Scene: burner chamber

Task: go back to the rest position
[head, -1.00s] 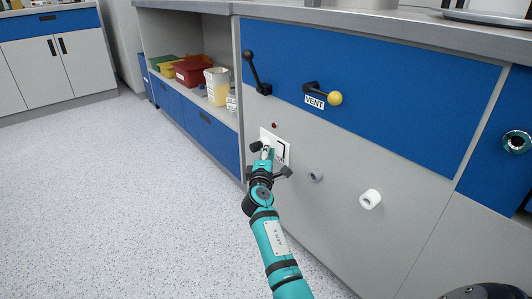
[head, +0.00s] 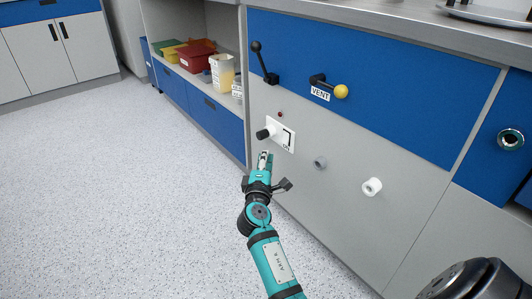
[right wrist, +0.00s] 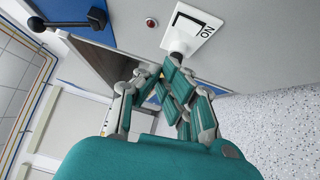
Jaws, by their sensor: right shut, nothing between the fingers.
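My right gripper (head: 265,158) is shut and empty. It is in front of the grey panel, just below a white switch plate (head: 288,137) with a black knob (head: 263,134), and looks clear of it. In the right wrist view, the closed fingers (right wrist: 160,82) are close together, near the lower end of the switch plate (right wrist: 192,27), which is marked ON. Part of the knob (right wrist: 177,56) shows just beyond the fingertips. My left gripper is not in view.
Above the plate are a black lever (head: 264,62), a yellow-tipped VENT handle (head: 340,91) and a small red light (head: 280,114). Grey (head: 320,163) and white (head: 372,187) stubs stick out at the right. Open floor (head: 120,200) lies to the left.

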